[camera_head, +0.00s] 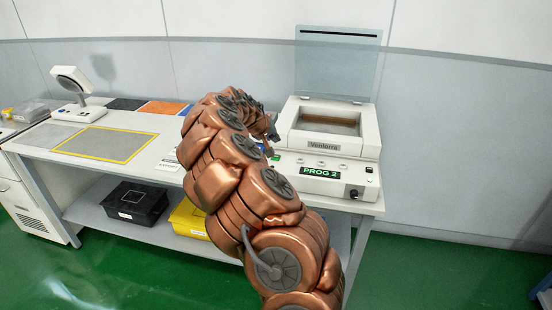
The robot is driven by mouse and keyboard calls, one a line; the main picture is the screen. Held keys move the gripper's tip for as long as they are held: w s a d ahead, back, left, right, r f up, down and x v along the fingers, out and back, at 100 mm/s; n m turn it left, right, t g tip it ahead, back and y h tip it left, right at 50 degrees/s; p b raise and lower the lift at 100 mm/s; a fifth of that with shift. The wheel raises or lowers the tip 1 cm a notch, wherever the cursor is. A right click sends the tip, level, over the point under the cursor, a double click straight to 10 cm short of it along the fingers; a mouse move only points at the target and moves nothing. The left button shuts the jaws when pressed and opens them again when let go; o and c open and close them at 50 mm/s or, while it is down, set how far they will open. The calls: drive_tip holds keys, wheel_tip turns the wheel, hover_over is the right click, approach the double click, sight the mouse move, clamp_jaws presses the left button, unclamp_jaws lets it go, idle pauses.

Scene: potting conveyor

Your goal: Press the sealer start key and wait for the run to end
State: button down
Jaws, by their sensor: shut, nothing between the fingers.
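The sealer (370,135) is a white bench machine at the right end of the table. Its clear lid (338,62) stands upright, and the chamber (329,122) below is open with a brown bar inside. The green display (320,172) on its sloped front reads PROG 2. A row of small round keys (343,164) runs above the display, with a black knob (354,193) at the right. A small green patch (276,157) shows at the panel's left end, partly hidden by my arm. My gripper (273,134) is shut and empty, just left of the chamber; contact cannot be told.
A yellow-edged grey mat (105,157), an orange mat (163,108) and a white magnifier-like device (72,83) lie left on the table. A black bin (135,215) and a yellow bin (187,218) stand on the lower shelf.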

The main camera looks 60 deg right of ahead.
sight(275, 157)
drive_tip(key=shift+f+b, duration=1)
drive_tip(key=shift+f, duration=1.2)
drive_tip(key=shift+f, duration=0.1)
drive_tip(key=shift+f+b, duration=0.35)
drive_tip(key=shift+b, duration=0.2)
drive_tip(key=shift+f+b, duration=0.4)
drive_tip(key=shift+b, duration=0.05)
idle(0.6)
drive_tip(key=shift+r, duration=0.8)
drive_tip(key=shift+r, duration=0.1)
drive_tip(key=shift+r+p, duration=0.55)
drive_tip(key=shift+r, duration=1.9)
